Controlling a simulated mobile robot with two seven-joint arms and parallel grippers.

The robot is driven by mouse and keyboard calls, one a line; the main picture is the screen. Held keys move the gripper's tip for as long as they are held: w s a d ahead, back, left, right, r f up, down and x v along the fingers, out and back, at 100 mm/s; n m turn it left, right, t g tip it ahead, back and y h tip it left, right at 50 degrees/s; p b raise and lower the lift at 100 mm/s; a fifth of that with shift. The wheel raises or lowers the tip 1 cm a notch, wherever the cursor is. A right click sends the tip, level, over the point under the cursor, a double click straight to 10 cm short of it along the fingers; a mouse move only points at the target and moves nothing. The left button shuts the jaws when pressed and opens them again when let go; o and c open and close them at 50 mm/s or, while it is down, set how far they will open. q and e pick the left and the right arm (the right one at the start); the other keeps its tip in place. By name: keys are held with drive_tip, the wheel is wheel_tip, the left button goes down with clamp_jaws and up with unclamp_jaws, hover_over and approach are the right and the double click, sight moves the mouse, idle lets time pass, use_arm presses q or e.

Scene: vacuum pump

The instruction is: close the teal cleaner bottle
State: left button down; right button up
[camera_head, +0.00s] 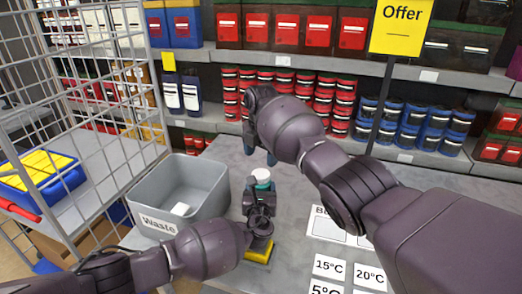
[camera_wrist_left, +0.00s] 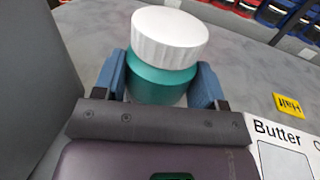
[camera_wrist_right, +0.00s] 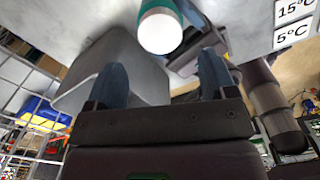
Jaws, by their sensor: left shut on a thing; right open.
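The teal cleaner bottle (camera_wrist_left: 158,82) stands between the fingers of my left gripper (camera_wrist_left: 161,64), which is shut on its body. A white ridged cap (camera_wrist_left: 170,36) sits on top of the bottle; I cannot tell how tightly it is seated. In the head view the cap (camera_head: 261,175) shows above my left gripper (camera_head: 259,193), beside the waste bin. My right gripper (camera_head: 259,148) is open and empty, above and behind the bottle. In the right wrist view the cap (camera_wrist_right: 160,32) lies beyond the open fingers (camera_wrist_right: 162,62), apart from them.
A grey waste bin (camera_head: 220,190) stands just left of the bottle with a white piece inside. A wire cage (camera_head: 75,110) is at the left. White temperature cards (camera_head: 329,267) and a yellow card (camera_wrist_left: 289,104) lie on the grey table. Stocked shelves (camera_head: 300,60) stand behind.

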sight(261, 173)
drive_tip(key=shift+f, duration=3.4)
drive_tip(key=c, duration=1)
drive_tip(key=shift+o, duration=0.2)
drive_tip(key=m, duration=1.7)
drive_tip(key=shift+m, duration=0.4)
drive_tip(key=m, duration=0.5)
